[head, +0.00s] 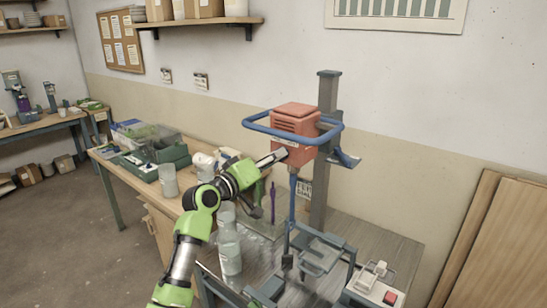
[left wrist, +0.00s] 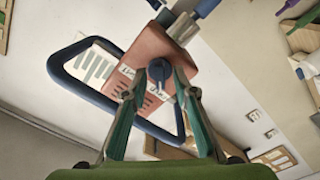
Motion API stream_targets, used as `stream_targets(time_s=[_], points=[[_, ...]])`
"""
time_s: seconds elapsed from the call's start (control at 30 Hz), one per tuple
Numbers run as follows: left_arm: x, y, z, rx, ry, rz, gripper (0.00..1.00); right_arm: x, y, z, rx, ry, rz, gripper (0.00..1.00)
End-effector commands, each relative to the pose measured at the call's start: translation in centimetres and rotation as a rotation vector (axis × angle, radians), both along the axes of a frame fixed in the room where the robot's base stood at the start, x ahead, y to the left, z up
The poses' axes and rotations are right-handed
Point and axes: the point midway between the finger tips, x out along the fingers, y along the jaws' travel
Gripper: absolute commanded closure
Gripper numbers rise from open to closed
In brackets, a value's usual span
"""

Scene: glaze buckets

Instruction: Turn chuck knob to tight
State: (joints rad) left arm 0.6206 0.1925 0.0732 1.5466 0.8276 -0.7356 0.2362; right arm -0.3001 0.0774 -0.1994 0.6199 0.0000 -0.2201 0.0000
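The orange mixer head (head: 296,122) sits on a grey column in the head view, with a blue guard loop around it. In the left wrist view, the chuck knob (left wrist: 159,70) is a small dark blue-grey knob on the orange housing (left wrist: 150,48), between small white labels that I cannot read clearly. My left gripper (left wrist: 157,76) is open, with its fingertips on either side of the knob and a small gap showing. In the head view, my left gripper (head: 274,158) reaches the lower left of the mixer head, and the knob is hidden there. My right gripper is not seen.
The blue guard loop (head: 256,127) juts out left of the head. Below hang a shaft (head: 292,200) and a bucket frame (head: 320,254). A clear bottle (head: 228,245) stands under my left arm. A box with a red switch (head: 390,297) is at lower right.

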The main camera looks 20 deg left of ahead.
Motion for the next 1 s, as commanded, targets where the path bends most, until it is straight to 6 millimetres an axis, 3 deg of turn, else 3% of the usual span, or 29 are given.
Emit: stream_targets(time_s=[0.2,0.3,0.67,1.0], points=[[0.0,0.0,0.0,0.0,-0.001,-0.001,0.76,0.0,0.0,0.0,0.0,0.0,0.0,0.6],[0.0,0.0,0.0,0.0,-0.001,-0.001,1.0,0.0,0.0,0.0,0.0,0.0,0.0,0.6],[0.0,0.0,-0.1,0.019,-0.007,0.0,1.0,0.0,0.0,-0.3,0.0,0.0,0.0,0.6],[0.0,0.1,-0.3,0.193,-0.071,0.001,1.0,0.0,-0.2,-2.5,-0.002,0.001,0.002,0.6]])
